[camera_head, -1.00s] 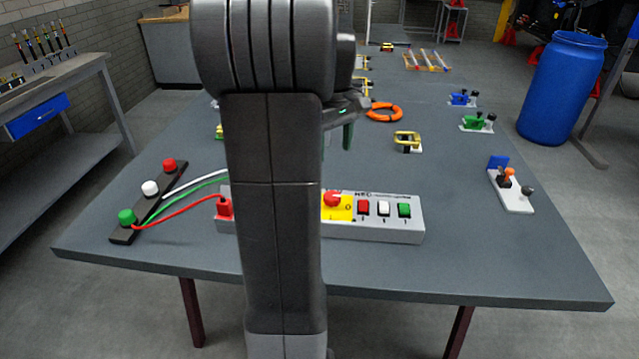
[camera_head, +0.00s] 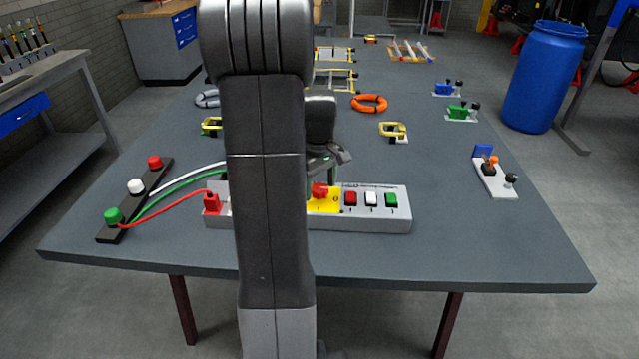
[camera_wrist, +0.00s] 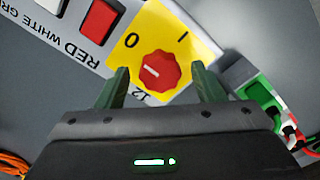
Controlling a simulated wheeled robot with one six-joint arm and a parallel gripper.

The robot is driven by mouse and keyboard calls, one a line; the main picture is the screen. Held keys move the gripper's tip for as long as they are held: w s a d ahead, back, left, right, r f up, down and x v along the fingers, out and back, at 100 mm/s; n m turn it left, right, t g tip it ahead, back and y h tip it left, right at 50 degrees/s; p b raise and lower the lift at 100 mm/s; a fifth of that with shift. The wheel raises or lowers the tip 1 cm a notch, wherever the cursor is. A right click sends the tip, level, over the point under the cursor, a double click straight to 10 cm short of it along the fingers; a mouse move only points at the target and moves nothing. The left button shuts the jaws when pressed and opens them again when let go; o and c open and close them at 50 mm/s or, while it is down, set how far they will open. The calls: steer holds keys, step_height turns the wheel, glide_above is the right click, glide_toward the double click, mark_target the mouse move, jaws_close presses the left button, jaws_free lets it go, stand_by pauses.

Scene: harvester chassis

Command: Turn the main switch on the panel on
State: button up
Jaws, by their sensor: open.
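The panel (camera_head: 385,215) is a long light grey box lying on the table. Its main switch is a red rotary knob (camera_wrist: 160,71) on a yellow plate (camera_wrist: 190,42) marked 0 and I. The knob's white mark points toward the left of the wrist view, on the side of the 0. In the head view the knob (camera_head: 319,190) shows just right of my arm. My gripper (camera_wrist: 163,77) is open, with one green finger on each side of the knob. I cannot tell whether the fingers touch it. My arm hides the panel's left middle part in the head view.
Red, white and green rocker switches (camera_head: 371,199) sit right of the knob. A red plug (camera_head: 211,201) and cables run left to a black strip with three coloured lamps (camera_head: 135,187). A lever block (camera_head: 494,178) stands at the right. The table front (camera_head: 430,262) is clear.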

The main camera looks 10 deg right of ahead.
steer(key=c, duration=1)
steer(key=shift+o, duration=0.2)
steer(key=shift+m, duration=0.4)
steer(key=m, duration=0.4)
steer(key=shift+p, duration=0.3)
steer(key=m, duration=0.9)
steer(key=shift+p, duration=0.3)
steer(key=shift+m, duration=2)
